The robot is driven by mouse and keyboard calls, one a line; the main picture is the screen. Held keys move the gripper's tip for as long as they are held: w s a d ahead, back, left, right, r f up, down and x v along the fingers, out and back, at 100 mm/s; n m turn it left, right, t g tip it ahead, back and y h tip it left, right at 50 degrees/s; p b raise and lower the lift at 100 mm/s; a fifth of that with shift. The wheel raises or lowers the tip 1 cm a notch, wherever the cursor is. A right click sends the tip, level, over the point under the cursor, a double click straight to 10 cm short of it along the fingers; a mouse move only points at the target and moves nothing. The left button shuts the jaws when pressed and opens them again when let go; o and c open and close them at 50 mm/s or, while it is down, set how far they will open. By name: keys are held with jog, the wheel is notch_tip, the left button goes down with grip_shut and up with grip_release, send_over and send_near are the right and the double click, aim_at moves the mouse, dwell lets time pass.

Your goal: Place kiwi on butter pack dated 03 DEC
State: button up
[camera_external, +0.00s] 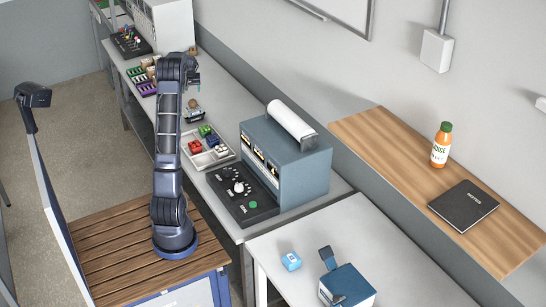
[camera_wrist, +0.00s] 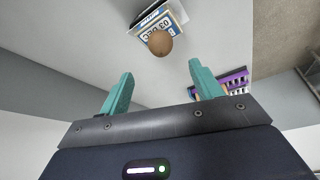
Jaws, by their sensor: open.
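The brown, round kiwi (camera_wrist: 159,43) shows at the top of the wrist view. It overlaps a pack with dark lettering on a light label (camera_wrist: 152,29) and appears to rest on it. The lettering is partly covered by the kiwi, and I cannot read the whole date. In the external view the kiwi (camera_external: 193,103) is small, beside or on the pack (camera_external: 194,115) on the long bench. My gripper (camera_wrist: 160,82) is open and empty, its teal fingers apart and clear of the kiwi. In the external view my gripper (camera_external: 195,79) is above the bench, close to the kiwi.
A purple rack (camera_wrist: 234,82) lies right of my fingers. On the bench, a divided tray (camera_external: 208,153) holds coloured blocks, and a blue machine (camera_external: 290,165) stands nearer the camera. Green and purple holders (camera_external: 140,80) lie farther back. Bare bench surrounds the pack.

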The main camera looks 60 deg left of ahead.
jog(key=shift+s+d+r, duration=0.1)
jog(key=shift+d+r, duration=0.05)
jog(key=shift+r, duration=0.35)
